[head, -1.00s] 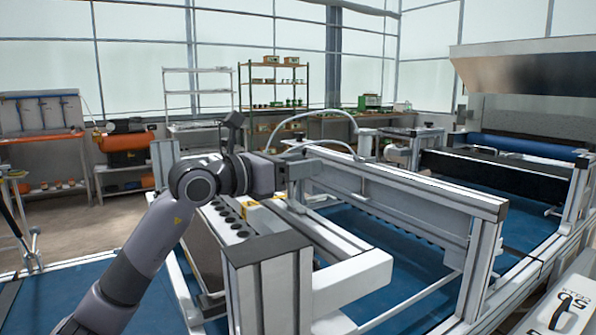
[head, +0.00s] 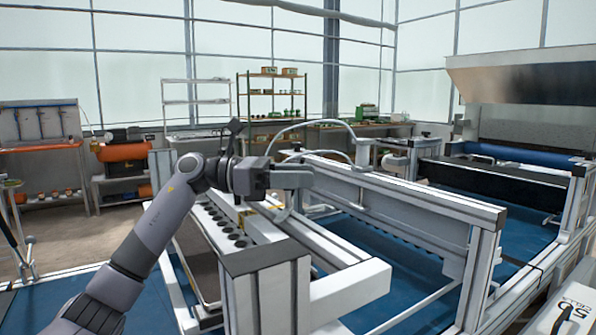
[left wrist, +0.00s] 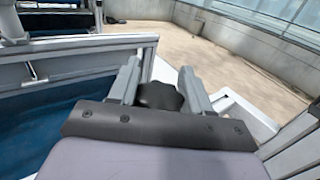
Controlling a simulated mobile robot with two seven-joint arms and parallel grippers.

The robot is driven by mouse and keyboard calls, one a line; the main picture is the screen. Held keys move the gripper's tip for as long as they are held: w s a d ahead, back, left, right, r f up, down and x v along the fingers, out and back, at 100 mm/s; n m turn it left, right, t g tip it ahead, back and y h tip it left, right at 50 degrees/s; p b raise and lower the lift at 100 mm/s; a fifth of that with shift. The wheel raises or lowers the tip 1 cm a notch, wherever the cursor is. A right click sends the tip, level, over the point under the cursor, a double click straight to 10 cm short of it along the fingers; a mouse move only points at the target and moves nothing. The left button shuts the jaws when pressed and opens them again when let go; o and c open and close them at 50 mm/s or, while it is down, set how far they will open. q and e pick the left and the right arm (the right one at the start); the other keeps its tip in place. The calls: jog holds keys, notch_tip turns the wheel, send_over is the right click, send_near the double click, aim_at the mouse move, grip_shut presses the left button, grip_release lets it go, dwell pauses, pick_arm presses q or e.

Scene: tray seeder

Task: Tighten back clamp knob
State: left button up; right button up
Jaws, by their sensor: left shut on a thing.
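The back clamp knob (left wrist: 158,97) is dark and lobed. In the left wrist view it sits between the two grey fingers of my left gripper (left wrist: 157,88), which are shut on it. In the head view my left gripper (head: 296,180) is at the far end of the seeder frame (head: 400,192), level with its upper beam. I cannot make out the knob there, as the gripper hides it. My right gripper is in neither view.
A white beam with a row of dark round holes (head: 222,228) lies below my left wrist. Blue surface (head: 400,300) shows under the frame. Shelves (head: 270,100) and a workbench line the back wall. Bare floor (left wrist: 215,70) lies beyond the knob in the left wrist view.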

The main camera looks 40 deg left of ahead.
pick_arm(q)
jog(key=shift+m+g+h, duration=0.5)
jog(key=shift+g, duration=0.2)
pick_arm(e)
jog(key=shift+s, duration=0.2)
pick_arm(q)
jog(key=o, duration=1)
jog(key=shift+c, duration=0.2)
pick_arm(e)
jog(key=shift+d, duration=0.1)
pick_arm(q)
notch_tip(320, 180, up, 20)
jog(key=p, duration=0.5)
jog(key=shift+p, duration=0.3)
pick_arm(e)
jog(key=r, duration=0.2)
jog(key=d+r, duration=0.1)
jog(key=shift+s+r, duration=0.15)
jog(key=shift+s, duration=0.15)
